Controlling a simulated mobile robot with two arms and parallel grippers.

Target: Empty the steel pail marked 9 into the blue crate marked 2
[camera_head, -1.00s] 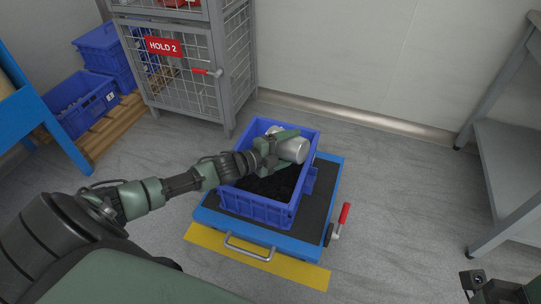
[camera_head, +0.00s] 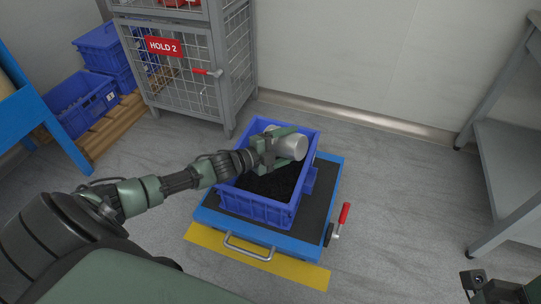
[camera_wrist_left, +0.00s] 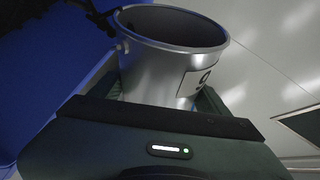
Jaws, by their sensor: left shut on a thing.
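My left gripper (camera_head: 279,150) is shut on the steel pail (camera_head: 292,143) and holds it tipped over the far part of a blue crate (camera_head: 255,207). In the left wrist view the pail (camera_wrist_left: 150,75) has its dark open mouth at the top, and its inside is too dark to read. Dark loose material (camera_head: 268,184) lies in the crate. I see no number on this crate. Only a part of my right arm shows at the lower right; its fingertips are out of view.
The crate stands on a blue cart (camera_head: 215,222) with a dark top, a handle and a red lever (camera_head: 344,212). A grey shelf (camera_head: 505,165) stands at right.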

